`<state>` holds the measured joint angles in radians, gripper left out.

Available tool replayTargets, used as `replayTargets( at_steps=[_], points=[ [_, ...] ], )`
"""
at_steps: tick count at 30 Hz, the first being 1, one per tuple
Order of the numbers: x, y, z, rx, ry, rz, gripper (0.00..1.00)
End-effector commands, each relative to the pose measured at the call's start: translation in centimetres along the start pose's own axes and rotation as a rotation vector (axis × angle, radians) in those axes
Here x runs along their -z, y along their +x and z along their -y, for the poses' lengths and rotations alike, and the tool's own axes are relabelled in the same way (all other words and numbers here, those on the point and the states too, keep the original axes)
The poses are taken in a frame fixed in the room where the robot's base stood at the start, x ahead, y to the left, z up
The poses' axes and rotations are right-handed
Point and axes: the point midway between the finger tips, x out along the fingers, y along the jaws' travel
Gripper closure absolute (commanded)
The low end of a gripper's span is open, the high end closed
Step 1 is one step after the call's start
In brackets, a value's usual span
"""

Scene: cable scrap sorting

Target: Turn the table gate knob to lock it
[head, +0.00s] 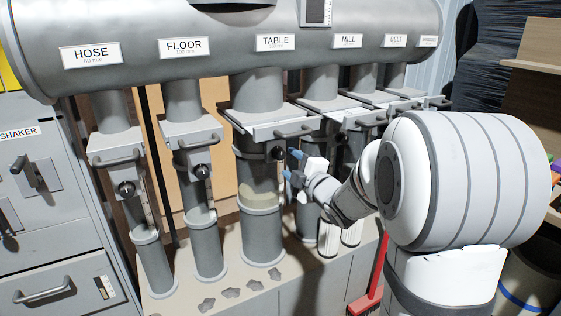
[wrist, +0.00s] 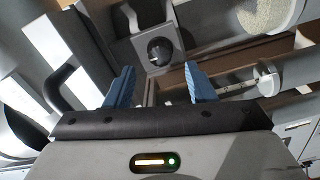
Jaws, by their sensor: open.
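The table gate (head: 268,122) is a flat slide plate with a bar handle on the pipe under the TABLE sign (head: 276,42). Its dark round knob (head: 277,153) sits just below the plate, on the pipe's front right. My gripper (head: 292,165) is beside the knob, to its right, with its blue fingers apart and empty. In the wrist view a dark round knob (wrist: 160,52) on a square grey mount lies ahead, between and beyond the fingertips of my gripper (wrist: 160,72). No contact shows. The knob's turn position is too small to read.
The HOSE gate knob (head: 126,188) and FLOOR gate knob (head: 201,172) are on pipes to the left. The MILL gate (head: 358,117) is close on the right, above my arm. A bar handle (wrist: 62,88) lies left of my fingers in the wrist view. Pale grains show in the TABLE pipe (head: 260,220).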

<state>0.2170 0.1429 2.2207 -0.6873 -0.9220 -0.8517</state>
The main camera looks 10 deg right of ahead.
Motion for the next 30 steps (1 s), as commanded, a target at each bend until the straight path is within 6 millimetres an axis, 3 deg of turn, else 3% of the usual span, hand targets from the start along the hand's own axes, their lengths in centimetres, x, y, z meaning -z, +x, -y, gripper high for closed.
replayTargets(
  at_steps=[9, 21, 30],
  points=[
    [0.0, 4.8, 0.1, 0.002, 0.003, 0.001, 0.5],
    [0.1, 5.8, 0.0, 0.001, 0.003, 0.001, 0.5],
    [0.1, 5.7, 0.0, 0.002, 0.004, 0.0, 0.75]
  ],
)
